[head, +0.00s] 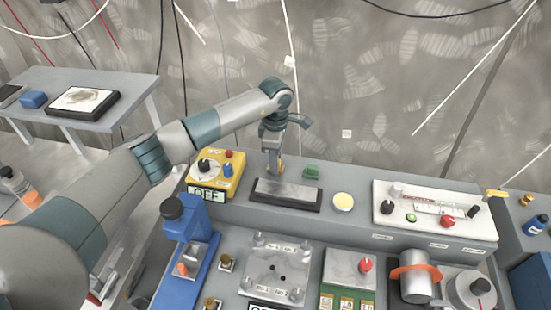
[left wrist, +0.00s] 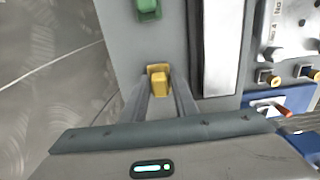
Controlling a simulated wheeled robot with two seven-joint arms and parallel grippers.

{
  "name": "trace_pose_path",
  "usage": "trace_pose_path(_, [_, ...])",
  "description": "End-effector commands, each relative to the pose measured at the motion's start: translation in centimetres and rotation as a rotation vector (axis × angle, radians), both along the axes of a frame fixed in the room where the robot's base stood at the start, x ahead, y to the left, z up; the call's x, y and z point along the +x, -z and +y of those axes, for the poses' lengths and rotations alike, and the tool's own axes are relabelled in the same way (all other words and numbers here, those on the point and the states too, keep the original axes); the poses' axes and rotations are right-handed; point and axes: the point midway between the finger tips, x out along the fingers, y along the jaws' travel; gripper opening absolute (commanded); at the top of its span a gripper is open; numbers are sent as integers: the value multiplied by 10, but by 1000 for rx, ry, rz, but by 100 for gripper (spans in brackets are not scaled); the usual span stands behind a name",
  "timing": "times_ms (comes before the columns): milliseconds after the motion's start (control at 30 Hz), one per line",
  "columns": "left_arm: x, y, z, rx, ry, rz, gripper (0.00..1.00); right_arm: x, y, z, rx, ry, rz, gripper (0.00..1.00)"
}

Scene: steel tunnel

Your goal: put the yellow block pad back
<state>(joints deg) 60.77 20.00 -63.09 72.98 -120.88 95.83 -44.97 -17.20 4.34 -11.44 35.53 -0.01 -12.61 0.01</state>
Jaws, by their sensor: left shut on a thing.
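The yellow block pad (left wrist: 159,82) is between the fingertips of my left gripper (left wrist: 160,100) in the left wrist view. It looks like a small raised block with a wider yellow edge behind it. In the head view my left gripper (head: 274,168) points down just behind the dark-framed grey plate (head: 287,194), with a bit of the yellow block pad (head: 281,167) showing at its tips. The fingers are shut on the block pad. Whether it touches the grey bench top is hard to tell. My right gripper is not in view.
A green block pad (head: 312,172) sits right of the gripper; it also shows in the left wrist view (left wrist: 148,9). A yellow control box (head: 216,172) stands to the left, a round pale-yellow disc (head: 343,202) and a white panel (head: 435,210) to the right.

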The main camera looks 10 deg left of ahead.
Motion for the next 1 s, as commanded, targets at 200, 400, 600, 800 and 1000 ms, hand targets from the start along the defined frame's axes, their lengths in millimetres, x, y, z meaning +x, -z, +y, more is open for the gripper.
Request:
trace_pose_path(200, [0, 1, 0, 0, 0, -1, 6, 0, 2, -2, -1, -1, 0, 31])
trace_pose_path(400, [0, 3, 0, 0, 0, -1, 38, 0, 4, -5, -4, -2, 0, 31])
trace_pose_path(600, [0, 3, 0, 0, 0, -1, 45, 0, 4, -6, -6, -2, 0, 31])
trace_pose_path(800, [0, 1, 0, 0, 0, -1, 45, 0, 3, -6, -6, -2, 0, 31])
trace_pose_path(1000, [2, -7, 0, -1, 0, -4, 45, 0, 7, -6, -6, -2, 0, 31])
